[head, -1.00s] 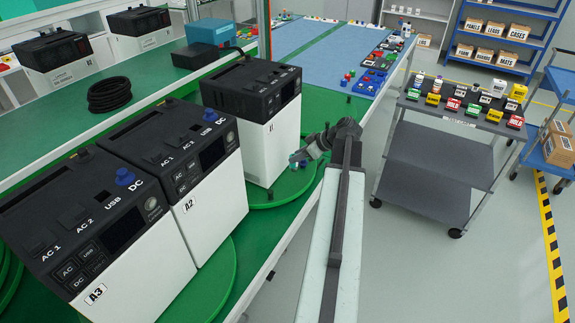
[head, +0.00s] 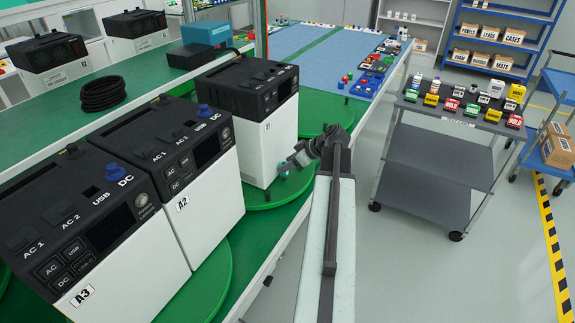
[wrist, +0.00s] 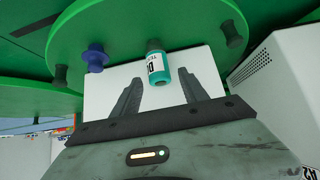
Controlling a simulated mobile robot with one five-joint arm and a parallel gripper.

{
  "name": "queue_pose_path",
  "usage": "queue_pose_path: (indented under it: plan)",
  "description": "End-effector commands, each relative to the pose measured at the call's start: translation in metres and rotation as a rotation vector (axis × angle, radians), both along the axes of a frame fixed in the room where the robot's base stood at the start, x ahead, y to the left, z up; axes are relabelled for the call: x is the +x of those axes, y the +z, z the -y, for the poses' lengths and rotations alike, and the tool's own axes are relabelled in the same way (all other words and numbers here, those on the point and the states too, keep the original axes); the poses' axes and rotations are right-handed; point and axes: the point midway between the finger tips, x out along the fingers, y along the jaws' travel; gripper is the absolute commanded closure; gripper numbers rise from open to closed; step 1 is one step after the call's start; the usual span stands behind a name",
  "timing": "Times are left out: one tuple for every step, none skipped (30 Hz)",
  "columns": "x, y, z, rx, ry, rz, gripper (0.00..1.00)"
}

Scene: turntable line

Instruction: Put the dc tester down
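My gripper (wrist: 168,90) is open in the wrist view, its two dark fingers apart with a gap on each side of a small teal cylinder (wrist: 158,70). The cylinder has a dark end and a white label with dark lettering too small to read surely; it looks like the dc tester. It appears to be on the green turntable (wrist: 190,20), beyond or between the fingertips; contact below is unclear. A blue knob-like piece (wrist: 95,57) stands apart on the same turntable. In the head view my gripper (head: 288,165) is low beside the white front of the nearest-to-gripper unit (head: 268,145).
Units A2 (head: 205,205) and A3 (head: 130,265) stand to the left, each with a blue piece on top at DC. Dark pegs (wrist: 233,35) (wrist: 60,75) stick up from the turntable. A grey cart (head: 440,150) stands right, with clear floor between.

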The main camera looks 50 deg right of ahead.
Motion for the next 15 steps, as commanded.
queue_pose_path:
  plan:
    - [0.000,0.000,0.000,0.000,0.000,0.000,0.49]
    - [0.000,0.000,0.000,0.000,0.000,0.000,0.49]
    - [0.000,0.000,0.000,0.000,0.000,0.000,0.49]
    - [0.000,0.000,0.000,0.000,0.000,0.000,0.49]
    - [0.000,0.001,0.000,0.000,0.000,0.000,0.49]
    - [-0.001,0.003,0.000,0.000,0.000,0.001,0.49]
    - [-0.003,0.006,0.001,0.000,0.000,0.001,0.49]
    - [-0.006,0.009,0.001,0.000,-0.001,0.001,0.49]
    - [-0.010,0.015,0.002,0.001,-0.002,0.001,0.49]
    - [-0.014,0.021,0.003,0.001,-0.002,0.001,0.49]
    - [-0.018,0.027,0.004,0.002,-0.001,0.001,0.49]
    - [-0.025,0.035,0.005,0.001,-0.002,0.001,0.49]
    - [-0.031,0.041,0.007,0.001,-0.002,0.001,0.49]
    - [-0.036,0.047,0.008,0.000,-0.003,0.001,0.49]
    - [-0.043,0.055,0.009,0.001,-0.002,0.001,0.49]
